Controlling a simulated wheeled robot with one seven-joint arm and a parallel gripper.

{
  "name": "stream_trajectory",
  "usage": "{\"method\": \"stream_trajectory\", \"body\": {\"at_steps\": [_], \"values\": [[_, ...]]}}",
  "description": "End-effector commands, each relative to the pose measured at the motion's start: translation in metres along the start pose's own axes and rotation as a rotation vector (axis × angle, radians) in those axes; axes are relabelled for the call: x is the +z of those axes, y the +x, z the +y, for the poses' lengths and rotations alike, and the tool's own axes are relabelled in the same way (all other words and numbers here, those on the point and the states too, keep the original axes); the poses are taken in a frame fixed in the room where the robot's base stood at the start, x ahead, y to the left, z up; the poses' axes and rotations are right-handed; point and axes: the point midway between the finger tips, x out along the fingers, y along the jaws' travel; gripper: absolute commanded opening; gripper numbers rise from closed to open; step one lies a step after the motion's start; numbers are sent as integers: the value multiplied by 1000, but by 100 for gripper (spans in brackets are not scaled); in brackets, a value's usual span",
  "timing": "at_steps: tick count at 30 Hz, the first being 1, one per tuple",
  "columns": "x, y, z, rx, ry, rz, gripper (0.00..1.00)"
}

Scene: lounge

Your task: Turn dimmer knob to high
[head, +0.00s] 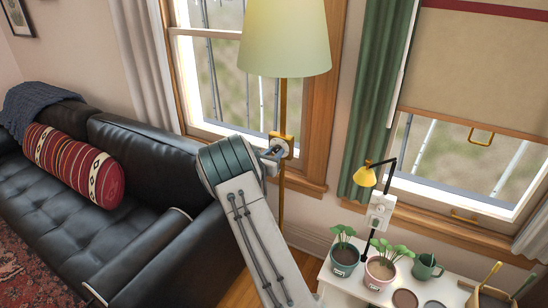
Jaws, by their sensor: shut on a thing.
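The floor lamp has a pale green shade (284,38) and a thin brass pole (282,105). A square brass fitting (288,138) sits on the pole, and the dimmer knob appears to be here. My gripper (275,151) is at this fitting, its fingers shut on the knob. The fingers hide most of the knob, so I cannot read its setting.
A black leather sofa (150,255) with a red striped bolster (75,165) stands left. Windows are behind.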

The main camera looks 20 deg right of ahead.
Motion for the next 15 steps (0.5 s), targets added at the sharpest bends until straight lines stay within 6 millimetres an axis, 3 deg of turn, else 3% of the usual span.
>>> {"method": "stream_trajectory", "body": {"at_steps": [15], "values": [[-10,0,0,1,387,-2,6]]}}
